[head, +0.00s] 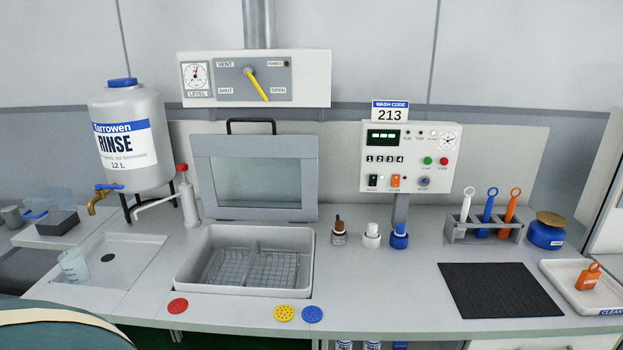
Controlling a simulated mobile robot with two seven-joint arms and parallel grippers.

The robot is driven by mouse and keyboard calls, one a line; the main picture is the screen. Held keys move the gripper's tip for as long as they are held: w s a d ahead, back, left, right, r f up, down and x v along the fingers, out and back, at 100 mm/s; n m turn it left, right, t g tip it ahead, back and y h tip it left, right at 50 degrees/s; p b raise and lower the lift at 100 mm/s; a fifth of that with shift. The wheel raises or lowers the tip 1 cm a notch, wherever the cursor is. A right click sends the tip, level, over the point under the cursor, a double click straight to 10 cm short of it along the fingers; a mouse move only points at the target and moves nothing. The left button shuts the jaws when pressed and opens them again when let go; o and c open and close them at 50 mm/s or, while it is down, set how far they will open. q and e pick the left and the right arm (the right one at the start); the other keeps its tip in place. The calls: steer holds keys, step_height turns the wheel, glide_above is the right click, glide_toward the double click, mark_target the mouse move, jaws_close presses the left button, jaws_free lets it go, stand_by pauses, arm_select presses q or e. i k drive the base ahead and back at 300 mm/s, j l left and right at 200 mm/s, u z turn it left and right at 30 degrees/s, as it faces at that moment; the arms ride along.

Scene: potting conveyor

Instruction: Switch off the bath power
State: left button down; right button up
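A white control panel (410,157) stands on a grey post behind the bench, right of the bath. Its green display (383,138) is lit. A green button (427,160) and a red button (444,161) sit above. The grey bath (190,279) has its glass-fronted lid (254,174) raised, with wire baskets inside. Neither of my grippers is in view.
Three small bottles (371,236) stand in front of the panel. To the right are a tool rack (456,232), a blue jar (546,235), a black mat (498,290) and a tray (560,268) with an orange tag. A rinse tank (128,135) stands left.

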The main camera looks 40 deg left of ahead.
mark_target(373, 178)
steer(key=u, duration=0.75)
